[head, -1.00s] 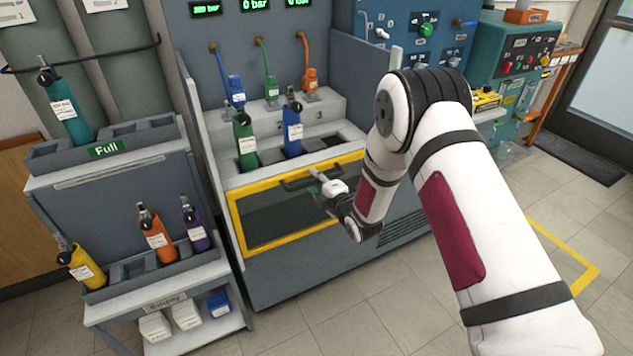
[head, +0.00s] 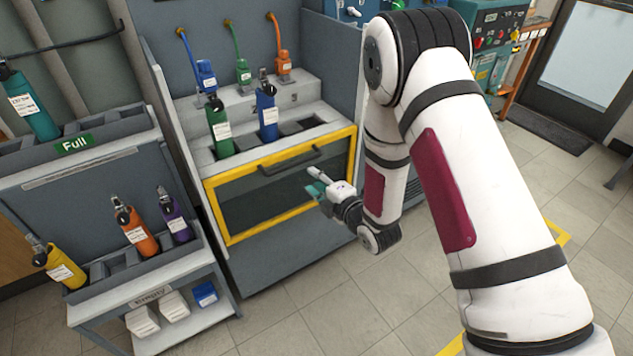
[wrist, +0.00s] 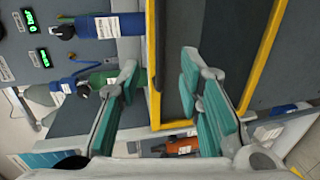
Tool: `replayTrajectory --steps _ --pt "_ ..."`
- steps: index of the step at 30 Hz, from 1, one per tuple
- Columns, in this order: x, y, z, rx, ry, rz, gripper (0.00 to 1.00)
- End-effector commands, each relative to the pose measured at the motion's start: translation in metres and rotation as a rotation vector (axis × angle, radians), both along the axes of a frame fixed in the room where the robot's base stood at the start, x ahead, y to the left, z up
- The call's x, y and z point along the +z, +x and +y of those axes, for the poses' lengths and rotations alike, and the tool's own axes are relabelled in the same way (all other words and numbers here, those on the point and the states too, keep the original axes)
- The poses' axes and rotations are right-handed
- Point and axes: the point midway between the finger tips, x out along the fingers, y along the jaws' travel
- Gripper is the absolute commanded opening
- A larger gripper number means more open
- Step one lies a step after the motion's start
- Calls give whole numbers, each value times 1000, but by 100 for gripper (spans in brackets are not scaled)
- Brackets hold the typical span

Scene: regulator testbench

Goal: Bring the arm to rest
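My arm is folded, with its elbow high at the upper right of the head view. My gripper (head: 318,184) hangs in front of the testbench's yellow-framed window (head: 280,187), a little below its dark handle (head: 288,160). In the wrist view my gripper (wrist: 165,95) has its two teal-padded fingers wide apart, with nothing between them. The yellow frame (wrist: 155,65) and dark window show behind the fingers. I cannot tell the exact gap between my gripper and the window.
A green cylinder (head: 219,130) and a blue cylinder (head: 267,113) stand in the bench slots. The left rack (head: 78,152) holds a teal cylinder (head: 32,108) above and yellow (head: 60,268), orange (head: 135,231) and purple (head: 176,224) ones below. Floor (head: 345,320) in front of the bench is clear.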

Motion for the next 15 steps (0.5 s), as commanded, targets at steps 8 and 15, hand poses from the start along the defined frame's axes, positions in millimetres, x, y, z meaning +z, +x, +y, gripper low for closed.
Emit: replayTrajectory --steps 8,15 --pt "0 0 0 0 0 0 33" --pt "4 1 -2 -6 2 7 33"
